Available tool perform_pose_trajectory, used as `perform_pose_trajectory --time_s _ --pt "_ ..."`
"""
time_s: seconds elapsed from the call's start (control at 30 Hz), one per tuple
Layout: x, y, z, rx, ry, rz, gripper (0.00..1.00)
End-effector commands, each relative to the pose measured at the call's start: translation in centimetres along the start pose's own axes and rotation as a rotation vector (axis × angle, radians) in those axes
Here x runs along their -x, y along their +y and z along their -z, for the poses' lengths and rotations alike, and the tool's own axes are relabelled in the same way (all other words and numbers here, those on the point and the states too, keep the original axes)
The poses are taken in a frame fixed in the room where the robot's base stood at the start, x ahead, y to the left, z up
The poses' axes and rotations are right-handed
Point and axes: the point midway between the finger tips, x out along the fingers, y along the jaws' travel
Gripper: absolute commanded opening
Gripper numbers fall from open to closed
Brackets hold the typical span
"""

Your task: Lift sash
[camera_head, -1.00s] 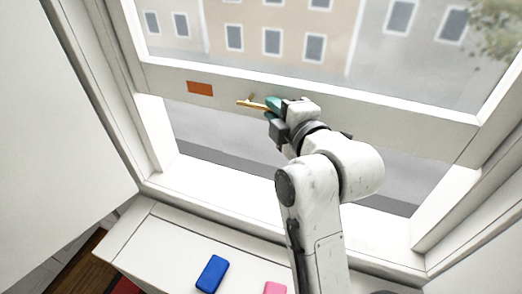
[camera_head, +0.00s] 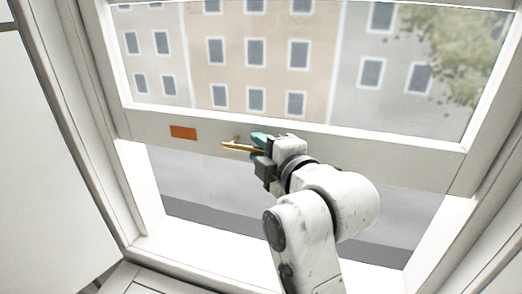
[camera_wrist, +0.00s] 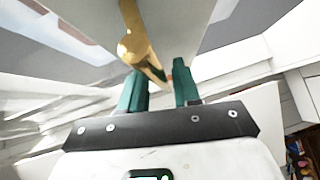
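The sash is the white-framed glass pane of the window. Its bottom rail (camera_head: 390,155) stands well above the sill, with an open gap below. A brass bar handle (camera_head: 236,147) sticks out from the rail, left of its middle. My gripper (camera_head: 258,142) is at the right part of this handle, its teal fingers around the bar. In the wrist view, the brass handle (camera_wrist: 134,42) runs down between the two teal fingertips (camera_wrist: 160,75), which stand about a bar's width apart. The exact contact is partly hidden.
An orange patch (camera_head: 183,132) is on the rail left of the handle. The white sill (camera_head: 195,252) lies below, and side jambs (camera_head: 137,190) bound the opening. A white panel (camera_head: 40,160) stands at the left.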

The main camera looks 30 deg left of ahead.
Motion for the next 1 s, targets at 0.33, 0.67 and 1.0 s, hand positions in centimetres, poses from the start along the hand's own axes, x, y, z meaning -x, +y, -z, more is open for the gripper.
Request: perform_pose_trajectory --time_s 0.33,0.67,1.0 --pt "0.2 -0.3 0.0 -0.002 0.001 0.004 0.36" --pt "5.2 -0.5 -0.2 0.000 -0.002 0.000 0.36" --pt "10.1 -0.2 0.0 -0.001 0.000 0.001 0.36"
